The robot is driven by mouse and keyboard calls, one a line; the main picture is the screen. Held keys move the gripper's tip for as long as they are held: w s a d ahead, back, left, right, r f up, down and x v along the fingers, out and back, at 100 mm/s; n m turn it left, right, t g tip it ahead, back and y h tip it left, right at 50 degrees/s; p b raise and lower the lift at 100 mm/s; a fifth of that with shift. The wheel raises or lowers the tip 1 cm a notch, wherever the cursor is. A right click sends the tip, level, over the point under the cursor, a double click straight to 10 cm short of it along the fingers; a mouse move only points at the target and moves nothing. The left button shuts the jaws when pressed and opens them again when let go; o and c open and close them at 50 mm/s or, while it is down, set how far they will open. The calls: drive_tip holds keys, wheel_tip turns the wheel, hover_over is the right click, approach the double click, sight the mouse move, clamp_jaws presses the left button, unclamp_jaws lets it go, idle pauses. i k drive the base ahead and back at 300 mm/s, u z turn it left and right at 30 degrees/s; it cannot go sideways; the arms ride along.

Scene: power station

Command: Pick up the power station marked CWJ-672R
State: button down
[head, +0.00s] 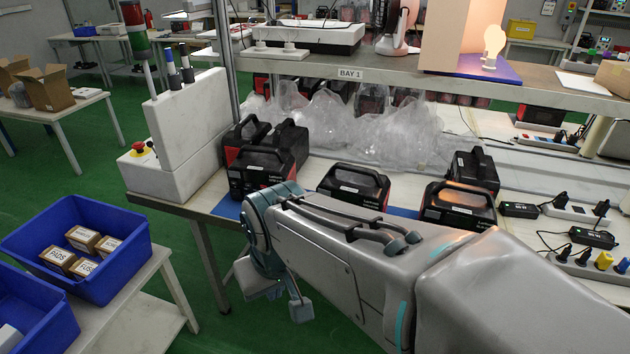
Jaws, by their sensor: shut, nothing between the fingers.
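Several black-and-red power stations with top handles stand on the bench under the BAY 1 shelf. A group stands at the left, with one at its front (262,172). One low unit (353,186) is in the middle. Another (457,207) is at the right, with one more (474,170) behind it. Their white labels are too small to read, so I cannot tell which is CWJ-672R. My gripper (278,297) hangs at the end of my arm, in front of the bench's near edge, shut and empty. My arm hides part of the bench front.
Chargers (520,210) and power strips (575,213) with cables lie at the right. Clear plastic bags (340,125) fill the back under the shelf (345,62). A white control box (180,150) with a red button bounds the left. Blue bins (130,275) stand at lower left.

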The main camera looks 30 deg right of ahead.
sight(356, 185)
drive_tip(key=k, duration=0.65)
drive_tip(key=z, duration=0.6)
drive_tip(key=i, duration=1)
drive_tip(key=z, duration=0.45)
drive_tip(key=i, duration=0.5)
